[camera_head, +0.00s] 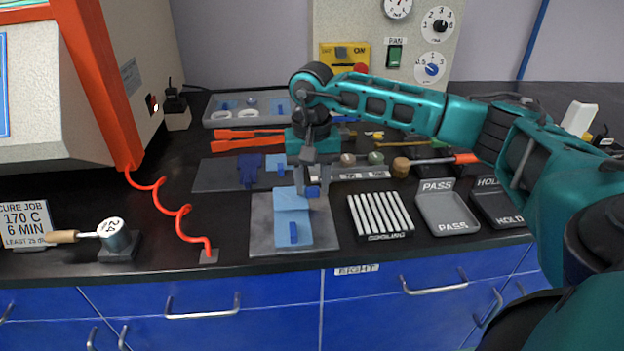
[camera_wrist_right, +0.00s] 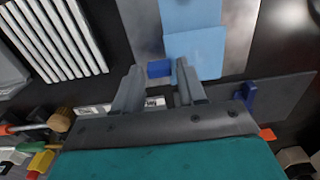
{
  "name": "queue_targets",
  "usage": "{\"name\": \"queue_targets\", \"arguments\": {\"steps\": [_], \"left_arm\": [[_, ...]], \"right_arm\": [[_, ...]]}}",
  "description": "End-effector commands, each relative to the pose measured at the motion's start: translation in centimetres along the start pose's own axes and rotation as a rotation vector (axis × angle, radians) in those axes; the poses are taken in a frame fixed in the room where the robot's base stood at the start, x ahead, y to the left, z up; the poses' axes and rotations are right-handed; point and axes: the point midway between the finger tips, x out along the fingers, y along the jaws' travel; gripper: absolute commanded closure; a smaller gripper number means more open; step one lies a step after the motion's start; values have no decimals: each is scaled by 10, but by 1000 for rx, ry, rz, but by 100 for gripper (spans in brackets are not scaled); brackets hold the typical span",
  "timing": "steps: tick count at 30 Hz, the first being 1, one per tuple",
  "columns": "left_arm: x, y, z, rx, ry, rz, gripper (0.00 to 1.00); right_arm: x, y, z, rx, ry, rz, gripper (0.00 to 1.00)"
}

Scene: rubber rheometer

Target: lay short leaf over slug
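A light blue short leaf (camera_head: 289,200) lies over the far part of a longer light blue leaf (camera_head: 305,238) on a grey plate (camera_head: 265,240). The short leaf also shows in the right wrist view (camera_wrist_right: 200,50). A dark blue tab (camera_head: 313,191) sits at the short leaf's right edge, and another (camera_head: 293,233) is on the long leaf. My right gripper (camera_head: 313,188) is down at the short leaf's tab, one finger on each side, with small gaps visible. The tab shows between the fingertips in the right wrist view (camera_wrist_right: 159,69). No slug is visible. My left gripper is out of view.
Right of the plate are a rack of white strips (camera_head: 380,215), a PASS tray (camera_head: 446,213) and a HOLD tray (camera_head: 500,208). A dark mat (camera_head: 215,175) lies behind. A coiled orange cord (camera_head: 180,215) and a weight (camera_head: 116,236) are at left.

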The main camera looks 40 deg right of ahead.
Motion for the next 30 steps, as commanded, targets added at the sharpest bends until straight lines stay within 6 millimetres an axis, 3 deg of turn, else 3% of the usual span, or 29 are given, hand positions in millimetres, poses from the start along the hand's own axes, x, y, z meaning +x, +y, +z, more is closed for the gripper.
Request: {"name": "queue_targets", "arguments": {"steps": [5, 16, 30], "left_arm": [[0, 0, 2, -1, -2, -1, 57], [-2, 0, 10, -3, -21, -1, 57], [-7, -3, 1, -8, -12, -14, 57]], "right_arm": [[0, 0, 0, 0, 0, 0, 42], [-10, 0, 0, 0, 2, -2, 42], [-105, -1, 0, 0, 3, -3, 42]]}}
